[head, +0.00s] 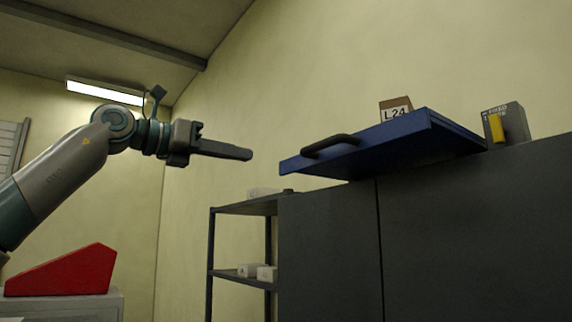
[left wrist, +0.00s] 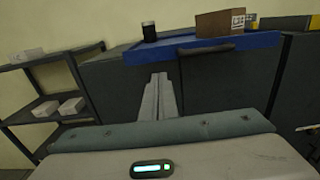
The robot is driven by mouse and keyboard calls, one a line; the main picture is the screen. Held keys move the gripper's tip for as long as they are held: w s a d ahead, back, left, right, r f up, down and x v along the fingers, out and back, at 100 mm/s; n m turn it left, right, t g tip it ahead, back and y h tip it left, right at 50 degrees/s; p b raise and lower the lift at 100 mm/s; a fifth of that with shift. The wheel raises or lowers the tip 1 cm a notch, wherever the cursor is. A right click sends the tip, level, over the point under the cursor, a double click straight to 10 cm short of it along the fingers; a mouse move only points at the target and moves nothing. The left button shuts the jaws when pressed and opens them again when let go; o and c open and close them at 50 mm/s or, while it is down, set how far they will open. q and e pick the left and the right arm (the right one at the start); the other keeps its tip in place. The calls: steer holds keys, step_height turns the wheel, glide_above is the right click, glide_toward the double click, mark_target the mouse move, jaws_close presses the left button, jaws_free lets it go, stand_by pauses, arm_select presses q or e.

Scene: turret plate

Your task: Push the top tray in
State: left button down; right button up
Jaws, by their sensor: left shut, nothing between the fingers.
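The blue top tray (head: 400,138) sticks out from the top of the dark grey cabinet (head: 455,215), its black handle (head: 330,146) on the front edge. My left gripper (head: 247,155) is shut and empty, left of the tray's front edge in the picture, with a visible gap between. In the left wrist view the shut fingers (left wrist: 159,85) point toward the blue tray (left wrist: 160,54) and the cabinet front. A brown box (left wrist: 219,24) labelled L24 and a dark cylinder (left wrist: 149,31) show at the tray in that view. My right gripper is not in view.
A dark metal shelf rack (head: 240,210) with small white boxes stands left of the cabinet. A grey block with a yellow part (head: 503,124) stands at the right end of the cabinet top. A red wedge (head: 62,272) lies at lower left.

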mark_target(301, 166)
arm_select(q)
steer(key=shift+w+a, duration=0.15)
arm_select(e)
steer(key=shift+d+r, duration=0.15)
